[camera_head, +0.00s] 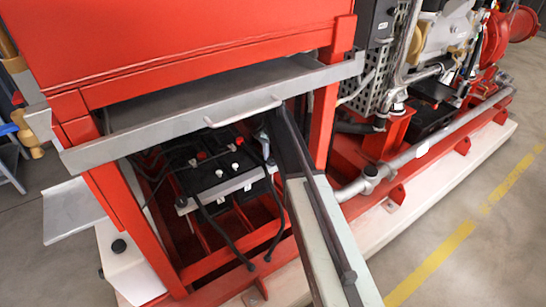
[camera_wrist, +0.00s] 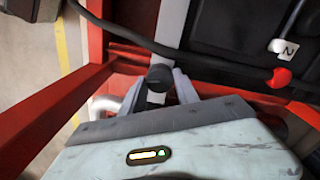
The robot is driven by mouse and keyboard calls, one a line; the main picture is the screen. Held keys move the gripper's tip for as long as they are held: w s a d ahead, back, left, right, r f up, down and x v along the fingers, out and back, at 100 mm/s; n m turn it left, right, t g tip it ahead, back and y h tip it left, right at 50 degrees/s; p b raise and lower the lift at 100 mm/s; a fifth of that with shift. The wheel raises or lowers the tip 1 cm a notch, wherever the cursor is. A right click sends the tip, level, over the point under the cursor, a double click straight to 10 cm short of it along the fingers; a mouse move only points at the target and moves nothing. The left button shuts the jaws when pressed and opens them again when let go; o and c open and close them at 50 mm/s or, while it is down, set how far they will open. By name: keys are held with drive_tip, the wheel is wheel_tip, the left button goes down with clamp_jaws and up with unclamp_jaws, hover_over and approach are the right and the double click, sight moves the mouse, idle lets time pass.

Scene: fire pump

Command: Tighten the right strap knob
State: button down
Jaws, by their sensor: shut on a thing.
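The round black strap knob (camera_wrist: 159,77) sits at the near end of a grey strap (camera_wrist: 173,25) in the wrist view. My gripper (camera_wrist: 160,86) has one finger on each side of the knob and is shut on it. In the head view, my arm reaches under the grey tray, and my gripper (camera_head: 265,140) is at the right end of the black battery (camera_head: 210,178). The grey strap (camera_head: 238,184) runs along the battery's near side there. The right knob is hidden or too small to tell in the head view.
A grey tray with a handle (camera_head: 205,105) overhangs the battery bay, close above my arm. Red frame posts (camera_head: 325,125) stand around the bay. A black cable (camera_wrist: 190,60) crosses just beyond the knob. A red cap (camera_wrist: 280,77) lies to the right.

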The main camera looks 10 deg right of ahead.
sight(272, 159)
drive_tip(key=shift+w+m, duration=0.15)
drive_tip(key=shift+m, duration=0.75)
drive_tip(key=c, duration=0.9)
unclamp_jaws()
wheel_tip(272, 159, up, 8)
drive_tip(key=p, duration=0.8)
drive_tip(key=shift+f, duration=0.1)
